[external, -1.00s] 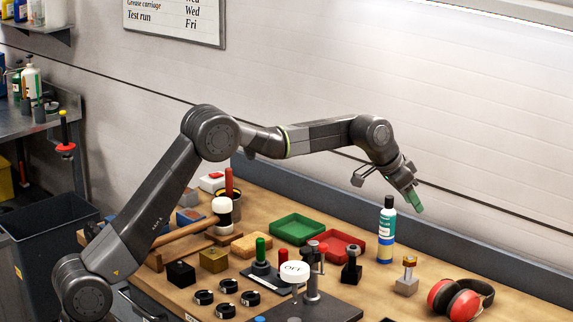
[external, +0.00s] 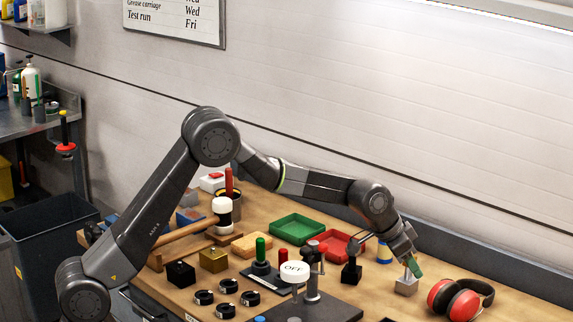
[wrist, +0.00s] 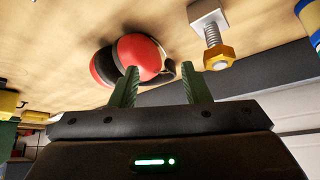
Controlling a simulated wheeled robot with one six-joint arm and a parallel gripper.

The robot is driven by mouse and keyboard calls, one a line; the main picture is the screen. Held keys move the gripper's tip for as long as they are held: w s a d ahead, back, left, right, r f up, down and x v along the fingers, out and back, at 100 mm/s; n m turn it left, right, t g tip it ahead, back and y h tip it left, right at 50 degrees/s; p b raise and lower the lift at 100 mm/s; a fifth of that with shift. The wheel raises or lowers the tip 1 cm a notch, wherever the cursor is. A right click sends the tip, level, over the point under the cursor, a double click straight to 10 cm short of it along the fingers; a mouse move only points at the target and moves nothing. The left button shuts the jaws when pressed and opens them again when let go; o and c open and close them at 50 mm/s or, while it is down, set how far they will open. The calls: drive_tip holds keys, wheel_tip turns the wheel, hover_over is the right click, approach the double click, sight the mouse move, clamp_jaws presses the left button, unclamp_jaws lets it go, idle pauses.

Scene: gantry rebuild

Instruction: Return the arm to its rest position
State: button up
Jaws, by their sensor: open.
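My arm reaches from the lower left over the workbench (external: 372,297) in the external view, its forearm sloping down to the right. My gripper (external: 414,266) hangs low over the right part of the bench, just above or in front of a grey block (external: 406,286) with a bolt. In the wrist view my gripper (wrist: 160,72) has its two green fingers apart with nothing between them. The bolt's brass nut (wrist: 219,57) shows beyond the right finger. I cannot tell if a fingertip touches it.
Red ear defenders (external: 460,299) lie right of my gripper. A bottle (external: 384,253) stands behind my wrist, mostly hidden. A red tray (external: 340,244), green tray (external: 297,229) and OFF-marked post (external: 294,271) stand left.

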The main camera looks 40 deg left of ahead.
wheel_tip(320, 180, down, 3)
drive_tip(key=shift+f, duration=0.1)
drive_tip(key=shift+v, duration=0.9)
idle(0.6)
